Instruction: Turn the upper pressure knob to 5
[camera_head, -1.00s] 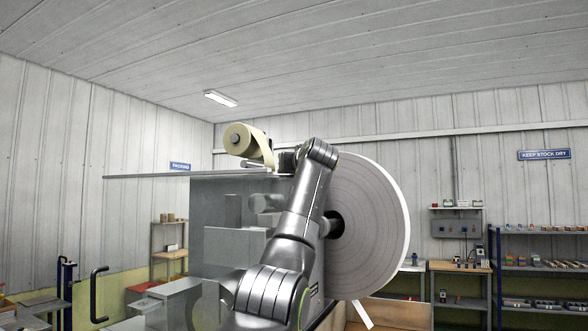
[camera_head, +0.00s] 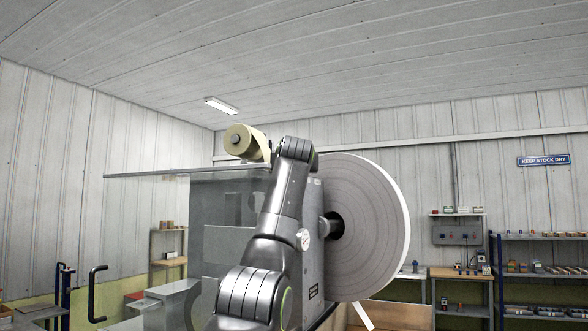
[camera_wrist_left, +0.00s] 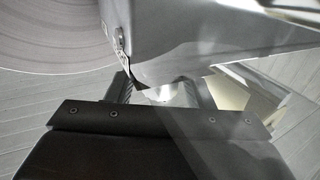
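The wrapping machine (camera_head: 313,265) stands in the middle of the head view, partly behind my arm. A round white dial with a red mark (camera_head: 303,239) shows on it beside my arm. I cannot make out the upper pressure knob or its setting. My left gripper (camera_wrist_left: 165,95) shows in the left wrist view, its two dark fingers apart. A pale rounded shape (camera_wrist_left: 165,92) lies between or beyond the fingertips; I cannot tell what it is or whether they touch it. The machine's grey body is close in front of them. My right gripper is not in view.
A large white reel (camera_head: 372,225) stands at the machine's right, close to my arm. A cream roll (camera_head: 242,140) sits above a thin overhanging plate (camera_head: 150,175). Shelves (camera_head: 540,268) and a wooden bench (camera_head: 455,273) stand at the back right.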

